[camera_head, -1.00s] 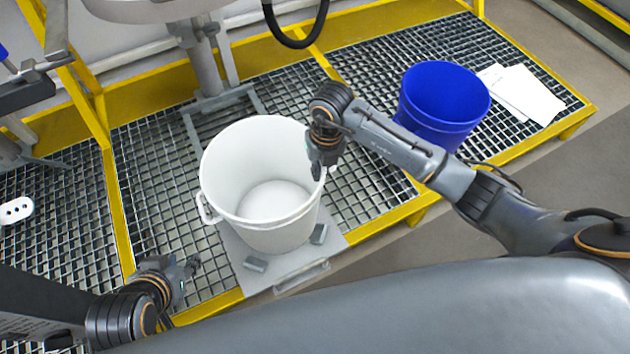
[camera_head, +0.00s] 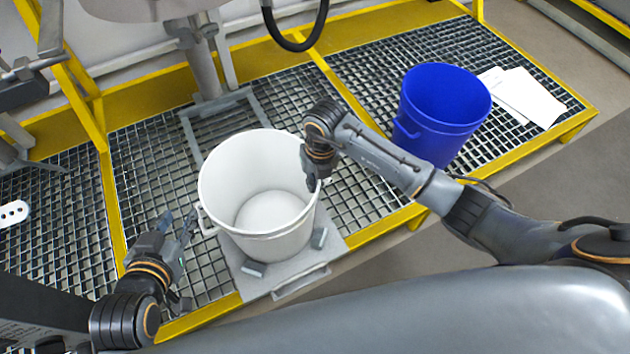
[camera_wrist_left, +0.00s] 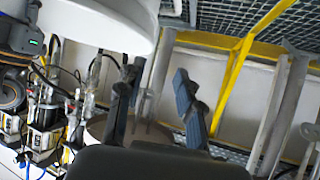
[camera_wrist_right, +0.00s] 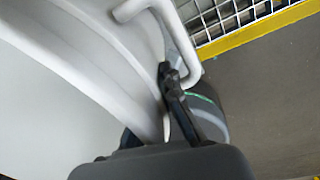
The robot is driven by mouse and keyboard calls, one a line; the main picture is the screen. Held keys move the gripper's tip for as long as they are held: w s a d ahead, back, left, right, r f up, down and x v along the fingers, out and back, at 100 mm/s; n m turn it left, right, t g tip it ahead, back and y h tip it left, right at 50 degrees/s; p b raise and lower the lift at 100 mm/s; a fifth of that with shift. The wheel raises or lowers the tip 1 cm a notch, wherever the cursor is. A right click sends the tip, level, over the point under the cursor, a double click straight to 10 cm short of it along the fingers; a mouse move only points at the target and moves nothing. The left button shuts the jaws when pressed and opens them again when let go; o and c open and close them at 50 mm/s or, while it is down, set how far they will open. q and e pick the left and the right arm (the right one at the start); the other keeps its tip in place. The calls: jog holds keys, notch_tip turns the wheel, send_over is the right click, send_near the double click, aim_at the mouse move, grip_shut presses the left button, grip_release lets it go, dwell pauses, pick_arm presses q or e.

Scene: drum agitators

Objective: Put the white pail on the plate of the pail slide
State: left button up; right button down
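The white pail (camera_head: 268,245) is upright over the grey plate of the pail slide (camera_head: 285,283) and appears to stand on it, between small grey blocks (camera_head: 253,268). Its underside is hidden. My right gripper (camera_head: 313,182) is at the pail's right rim. In the right wrist view its fingers (camera_wrist_right: 176,90) look closed at the pail's white handle (camera_wrist_right: 166,22), with the pail wall (camera_wrist_right: 75,85) alongside. My left gripper (camera_head: 184,226) is left of the pail, apart from its left handle (camera_head: 206,222). The left wrist view shows its fingers (camera_wrist_left: 155,100) spread with nothing gripped.
A blue pail (camera_head: 440,110) and white sheets (camera_head: 522,95) lie to the right on the grating. Yellow edge beams (camera_head: 385,228) bound the platform. A grey column (camera_head: 204,65) and a black hose (camera_head: 300,40) are behind the pail.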

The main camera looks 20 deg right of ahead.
jog(key=c, duration=1.5)
grip_release()
pick_arm(q)
jog(key=shift+w+r, duration=0.1)
